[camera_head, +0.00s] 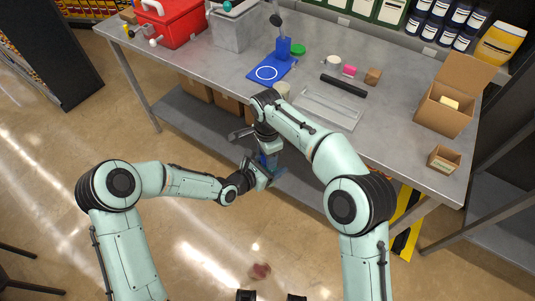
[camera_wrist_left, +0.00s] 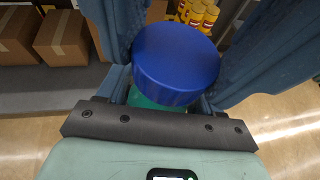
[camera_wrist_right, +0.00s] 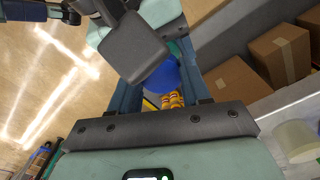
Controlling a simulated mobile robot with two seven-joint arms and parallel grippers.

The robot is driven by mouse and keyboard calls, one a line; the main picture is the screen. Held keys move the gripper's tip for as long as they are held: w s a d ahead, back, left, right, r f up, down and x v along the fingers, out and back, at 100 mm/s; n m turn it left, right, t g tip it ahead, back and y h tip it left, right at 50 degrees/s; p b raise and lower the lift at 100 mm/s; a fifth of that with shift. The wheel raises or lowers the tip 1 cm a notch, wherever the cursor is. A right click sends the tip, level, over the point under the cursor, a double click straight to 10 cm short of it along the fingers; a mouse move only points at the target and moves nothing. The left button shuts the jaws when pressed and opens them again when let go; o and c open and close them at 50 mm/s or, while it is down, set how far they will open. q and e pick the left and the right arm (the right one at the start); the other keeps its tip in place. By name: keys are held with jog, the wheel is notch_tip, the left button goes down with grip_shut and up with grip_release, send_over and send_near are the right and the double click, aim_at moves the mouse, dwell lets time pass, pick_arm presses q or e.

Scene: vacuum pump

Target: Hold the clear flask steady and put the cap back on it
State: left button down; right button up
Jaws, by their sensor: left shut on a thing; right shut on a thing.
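My left gripper (camera_head: 262,176) and my right gripper (camera_head: 267,152) meet in the air in front of the table. In the left wrist view a round blue cap (camera_wrist_left: 175,62) sits between the fingers, with a green part of the flask (camera_wrist_left: 148,99) just below it. My left gripper is shut on the flask, whose body is mostly hidden. In the right wrist view the blue cap (camera_wrist_right: 163,78) shows between the fingers of my right gripper, which is shut on it. The cap is at the flask; I cannot tell whether it is fully seated.
The grey table (camera_head: 225,68) stands just beyond the grippers. On it are a red box (camera_head: 172,22), a blue stand (camera_head: 272,66), a clear tray (camera_head: 328,108), a black bar (camera_head: 343,85) and an open carton (camera_head: 443,110). Boxes (camera_head: 195,88) sit on the lower shelf.

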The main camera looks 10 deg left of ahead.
jog(key=m, duration=0.3)
jog(key=shift+w, duration=0.1)
jog(key=o, duration=1.1)
jog(key=shift+r, duration=2.3)
jog(key=shift+c, duration=0.4)
